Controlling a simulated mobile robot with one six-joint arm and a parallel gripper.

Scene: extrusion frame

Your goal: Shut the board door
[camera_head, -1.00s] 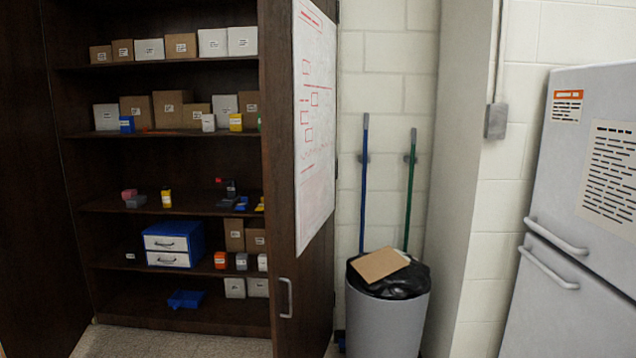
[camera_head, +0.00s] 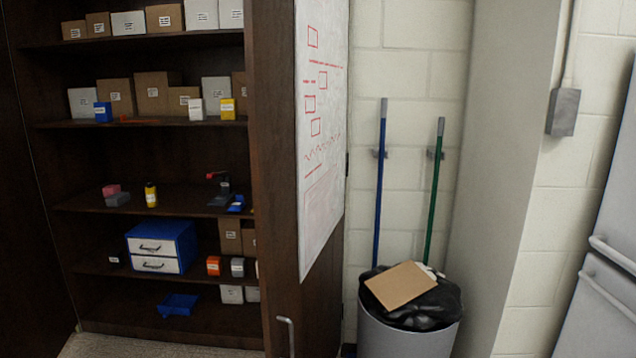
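The board door (camera_head: 278,215) is a tall dark-brown cabinet door that stands swung open on the right side of the cabinet. A whiteboard (camera_head: 322,150) with red boxes and lines is fixed to its outer face. A grey bar handle (camera_head: 289,335) is low on the door near its free edge, partly cut off by the bottom of the view. The cabinet's shelves show through the opening to the left of the door. My gripper is not in view.
The shelves hold boxes, small parts and a blue drawer unit (camera_head: 161,247). A grey bin (camera_head: 408,335) with a black bag and cardboard (camera_head: 400,286) stands right of the door. Blue (camera_head: 380,190) and green (camera_head: 435,195) poles lean on the wall. A fridge (camera_head: 610,260) is at far right.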

